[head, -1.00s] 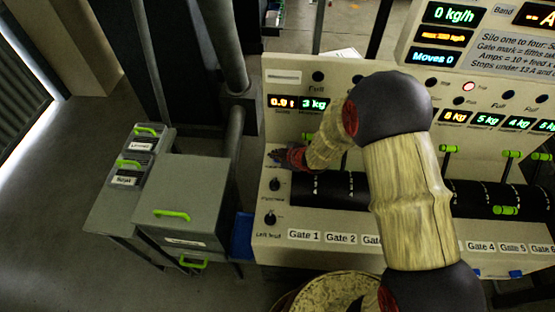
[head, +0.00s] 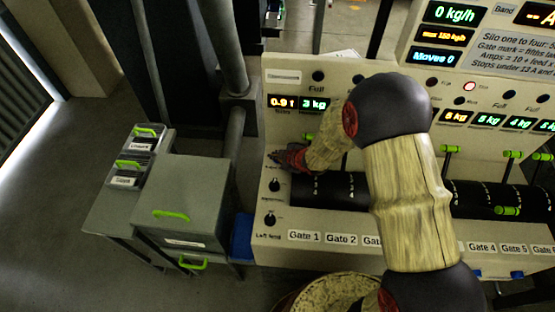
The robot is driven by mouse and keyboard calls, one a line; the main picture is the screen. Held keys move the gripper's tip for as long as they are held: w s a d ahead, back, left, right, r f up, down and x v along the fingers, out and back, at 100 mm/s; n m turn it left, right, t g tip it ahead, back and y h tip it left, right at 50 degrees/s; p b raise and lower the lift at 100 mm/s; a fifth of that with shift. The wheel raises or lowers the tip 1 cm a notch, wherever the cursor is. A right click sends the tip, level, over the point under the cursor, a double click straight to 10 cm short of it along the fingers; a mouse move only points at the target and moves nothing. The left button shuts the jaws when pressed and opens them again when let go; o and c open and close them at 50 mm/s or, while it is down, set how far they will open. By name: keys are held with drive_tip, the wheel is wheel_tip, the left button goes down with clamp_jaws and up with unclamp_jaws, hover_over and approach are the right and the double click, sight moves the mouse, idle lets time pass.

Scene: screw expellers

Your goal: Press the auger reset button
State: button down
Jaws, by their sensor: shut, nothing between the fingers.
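My gripper (head: 277,158) is shut and empty at the left end of the beige control panel (head: 350,247). Its dark fingertips are over the spot just above the upper black knob (head: 273,185). A button at that spot is hidden by the fingers, and I cannot tell whether they touch it. A lower black knob (head: 270,218), labelled "Left feed", sits beneath. My arm crosses the middle of the panel and hides part of it.
Black rollers with green levers (head: 507,211) lie behind the gate labels. Lit displays (head: 299,102) stand on the upright panel. A grey cabinet (head: 185,200) with green handles stands left of the panel. A round tub (head: 335,293) is below. Floor at far left is clear.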

drive_tip(key=shift+f, duration=0.2)
idle(0.4)
drive_tip(key=shift+r+p, duration=0.6)
drive_tip(key=shift+r, duration=0.3)
wheel_tip(320, 180, up, 5)
drive_tip(key=p, duration=0.4)
idle(0.6)
